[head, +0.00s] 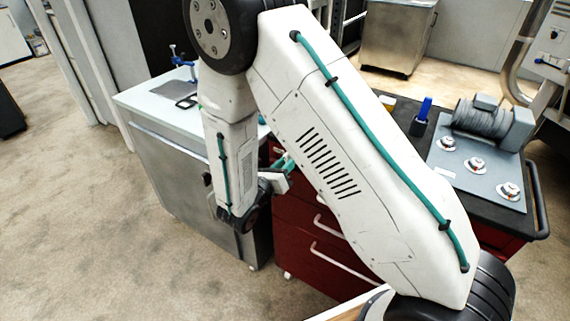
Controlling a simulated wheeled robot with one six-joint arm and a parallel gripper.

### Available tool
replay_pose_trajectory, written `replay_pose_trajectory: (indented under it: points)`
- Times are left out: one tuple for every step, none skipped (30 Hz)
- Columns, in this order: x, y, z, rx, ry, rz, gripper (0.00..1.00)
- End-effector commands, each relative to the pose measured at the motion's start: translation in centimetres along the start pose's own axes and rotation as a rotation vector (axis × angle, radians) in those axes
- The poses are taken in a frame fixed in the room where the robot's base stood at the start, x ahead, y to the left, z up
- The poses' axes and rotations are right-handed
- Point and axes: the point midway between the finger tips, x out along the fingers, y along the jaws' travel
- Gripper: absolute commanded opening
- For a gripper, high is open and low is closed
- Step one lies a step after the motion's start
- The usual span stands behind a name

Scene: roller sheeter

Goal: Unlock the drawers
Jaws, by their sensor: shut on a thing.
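The red drawer cabinet (308,237) stands in the middle, with pale bar handles on its drawer fronts. My white arm crosses in front and hides much of its front and top. My gripper (285,167) is at the cabinet's upper left front edge, close to the top drawer. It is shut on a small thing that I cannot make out. The lock is not visible, and I cannot tell whether the drawers are locked. All the drawers that show look shut.
A grey machine with a motor (495,122) and several round knobs sits on the cabinet's black top. A blue-handled item (424,110) stands beside it. A steel cabinet with a pale top (165,120) adjoins at left. Carpet (85,220) is clear at left.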

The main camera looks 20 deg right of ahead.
Motion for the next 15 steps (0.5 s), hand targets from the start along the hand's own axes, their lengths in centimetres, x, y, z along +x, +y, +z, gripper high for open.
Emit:
replay_pose_trajectory:
  points:
    - [-0.04,-0.02,0.03,0.041,-0.001,0.0,0.03]
    - [-0.04,-0.02,0.03,0.068,-0.001,0.0,0.03]
    - [-0.04,-0.03,0.04,0.102,-0.001,0.0,0.03]
    - [-0.04,-0.03,0.04,0.128,-0.001,0.0,0.03]
    - [-0.04,-0.03,0.04,0.151,-0.001,-0.001,0.03]
    - [-0.04,-0.04,0.04,0.182,-0.001,-0.001,0.03]
    - [-0.04,-0.04,0.04,0.204,-0.001,-0.001,0.03]
    - [-0.03,-0.04,0.04,0.225,-0.001,-0.001,0.03]
    - [-0.03,-0.05,0.04,0.252,-0.001,-0.001,0.03]
    - [-0.03,-0.05,0.04,0.27,-0.001,-0.001,0.03]
    - [-0.03,-0.05,0.04,0.288,-0.001,-0.001,0.03]
    - [-0.03,-0.05,0.04,0.31,-0.001,-0.001,0.03]
    - [-0.03,-0.06,0.04,0.324,-0.002,-0.001,0.03]
    - [-0.03,-0.06,0.04,0.339,-0.002,-0.001,0.03]
    - [-0.02,-0.06,0.04,0.355,-0.002,-0.001,0.03]
